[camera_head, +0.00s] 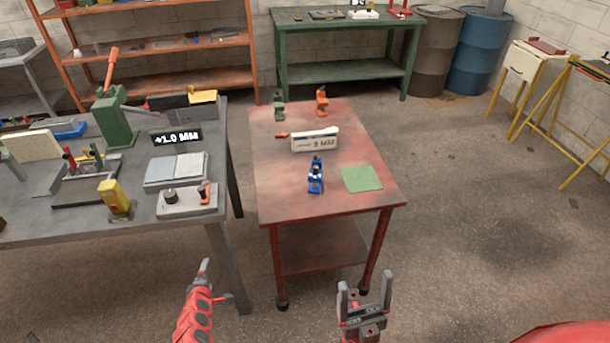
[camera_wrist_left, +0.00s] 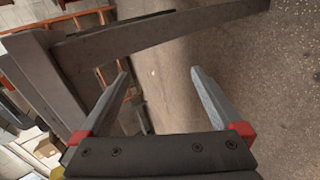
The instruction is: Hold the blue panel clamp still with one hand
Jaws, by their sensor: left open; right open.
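The blue panel clamp (camera_head: 316,176) stands upright on the red table (camera_head: 280,205), near its front middle, left of a green square mat. My left gripper (camera_head: 204,268) is in front of the tables at the lower left, apart from the clamp. In the left wrist view its two fingers (camera_wrist_left: 160,80) are spread with nothing between them. My right gripper (camera_head: 366,290) is below and in front of the red table, its fingers apart and empty. The clamp does not show in the left wrist view.
A green clamp (camera_head: 279,107), an orange clamp (camera_head: 321,103) and a labelled white block (camera_head: 314,142) are also on the red table, with the green mat (camera_head: 361,179). A grey workbench (camera_head: 140,225) with several tools stands at the left.

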